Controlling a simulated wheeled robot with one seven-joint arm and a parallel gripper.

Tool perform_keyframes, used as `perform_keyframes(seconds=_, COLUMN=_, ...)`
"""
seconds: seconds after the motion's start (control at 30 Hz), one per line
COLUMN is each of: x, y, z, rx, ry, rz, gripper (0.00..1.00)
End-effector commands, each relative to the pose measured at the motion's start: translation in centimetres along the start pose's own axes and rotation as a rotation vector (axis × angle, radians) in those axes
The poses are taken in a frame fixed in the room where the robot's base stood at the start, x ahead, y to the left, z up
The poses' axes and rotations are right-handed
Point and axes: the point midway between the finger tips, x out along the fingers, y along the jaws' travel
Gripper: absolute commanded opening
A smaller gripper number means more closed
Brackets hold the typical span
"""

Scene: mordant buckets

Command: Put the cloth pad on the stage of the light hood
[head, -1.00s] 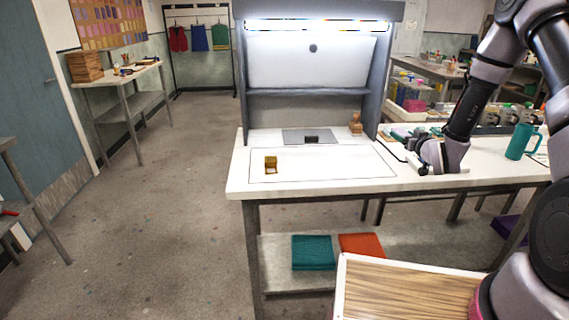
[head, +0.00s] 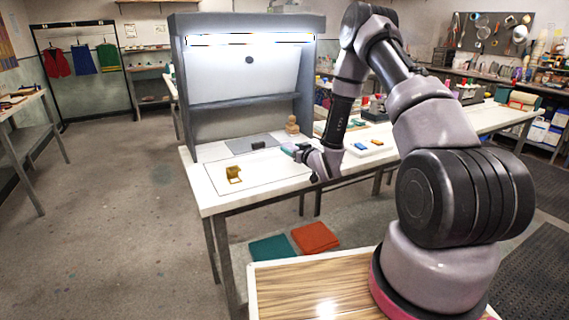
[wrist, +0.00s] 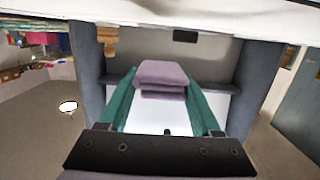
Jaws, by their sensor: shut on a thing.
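My gripper (wrist: 162,82) is shut on a folded mauve cloth pad (wrist: 163,72), held between its two teal fingers in the wrist view. In the head view my gripper (head: 294,151) is at the right front of the light hood (head: 177,95), over or beside the white table; its height is hard to tell. The pad is too small to make out there. The hood is grey with a lit lamp under its top. A flat grey plate, seemingly the stage (head: 228,146), lies at its foot with a small dark block (head: 258,144) on or at it.
A small brass-coloured object (head: 233,174) stands at the table's front left. A wooden figure (head: 292,126) stands by the hood's right wall. A tray with blue and orange pieces (head: 368,148) lies to the right. Folded teal (head: 272,249) and orange (head: 315,237) cloths lie below the table.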

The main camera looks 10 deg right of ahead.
Motion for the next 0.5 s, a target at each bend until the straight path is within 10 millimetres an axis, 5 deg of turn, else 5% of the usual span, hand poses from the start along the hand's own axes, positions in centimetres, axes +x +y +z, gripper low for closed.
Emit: perform_keyframes(seconds=0.5, x=0.8, y=0.0, z=5.2, rx=0.000, ry=0.001, rz=0.000, gripper=0.05)
